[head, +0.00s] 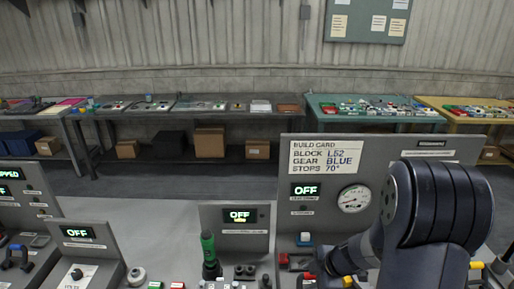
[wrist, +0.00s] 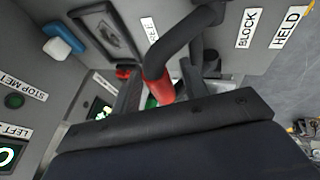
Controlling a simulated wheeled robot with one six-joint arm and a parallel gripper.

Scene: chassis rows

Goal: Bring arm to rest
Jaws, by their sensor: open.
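My arm (head: 430,205) stands at the right of the head view, in front of the grey panel, and reaches down toward the console. My gripper (wrist: 162,82) shows in the wrist view with its two dark fingers apart. A black bent handle with a red end (wrist: 160,88) appears between or just beyond the fingers; I cannot tell whether they touch it. In the head view the fingertips are not clear behind the arm and console parts.
A build card (head: 326,157) reads block L52, gear blue, stops 70°. A gauge (head: 354,198) and OFF displays sit on grey panels. A green-topped handle (head: 208,250) stands on the console. In the wrist view, a blue-and-white part (wrist: 63,40) is at upper left. Benches stand behind.

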